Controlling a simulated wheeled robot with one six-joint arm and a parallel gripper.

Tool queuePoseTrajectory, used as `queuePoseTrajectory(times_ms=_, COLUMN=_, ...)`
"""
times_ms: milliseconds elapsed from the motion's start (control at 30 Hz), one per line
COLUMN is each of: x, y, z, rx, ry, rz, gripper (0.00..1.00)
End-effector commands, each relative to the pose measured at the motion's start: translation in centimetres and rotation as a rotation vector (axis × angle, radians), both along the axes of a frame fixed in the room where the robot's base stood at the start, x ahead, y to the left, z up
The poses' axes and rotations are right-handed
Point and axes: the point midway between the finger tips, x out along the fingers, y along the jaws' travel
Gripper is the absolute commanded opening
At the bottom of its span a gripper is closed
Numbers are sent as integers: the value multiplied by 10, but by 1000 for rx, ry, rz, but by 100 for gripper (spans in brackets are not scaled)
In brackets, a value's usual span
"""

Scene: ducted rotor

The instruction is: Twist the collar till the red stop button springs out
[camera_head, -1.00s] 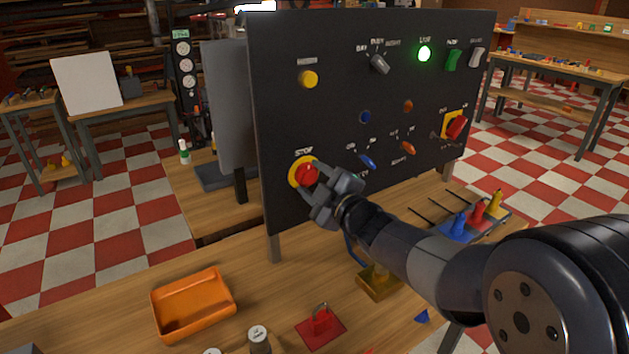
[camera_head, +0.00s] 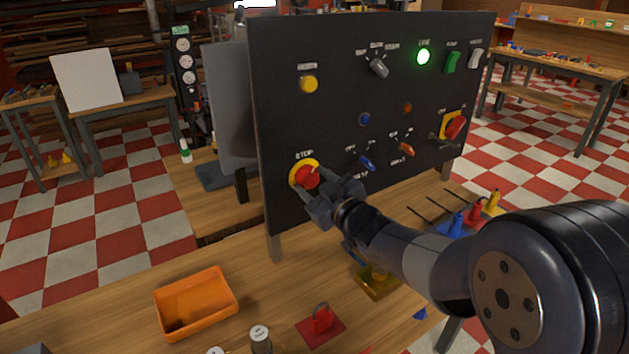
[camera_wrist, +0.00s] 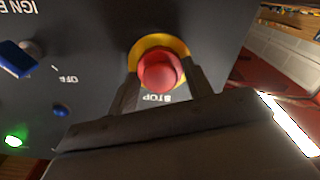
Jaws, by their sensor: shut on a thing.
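The red stop button (camera_head: 306,176) sits in a yellow collar (camera_head: 294,170) at the lower left of the black panel, under the STOP label. In the wrist view the red button (camera_wrist: 162,71) shows between my two fingers, with the yellow collar (camera_wrist: 158,46) behind it. My gripper (camera_head: 317,186) is at the button, one finger on each side, and is shut on it. The wrist view (camera_wrist: 162,85) shows the panel lettering upside down. Part of the collar is hidden by the button and fingers, and I cannot tell how far the button stands out.
The black panel (camera_head: 300,120) carries a lit green lamp (camera_head: 424,57), a yellow button (camera_head: 309,84), blue and orange levers, and a red rotary switch (camera_head: 455,127). An orange tray (camera_head: 195,302), a red padlock (camera_head: 321,318) and small bottles stand on the bench below.

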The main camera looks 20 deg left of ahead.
Motion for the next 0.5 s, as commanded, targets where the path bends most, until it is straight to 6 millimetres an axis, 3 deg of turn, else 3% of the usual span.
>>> queuePoseTrajectory(times_ms=500, x=0, y=0, z=-1, rx=23, ry=28, rz=0, gripper=25)
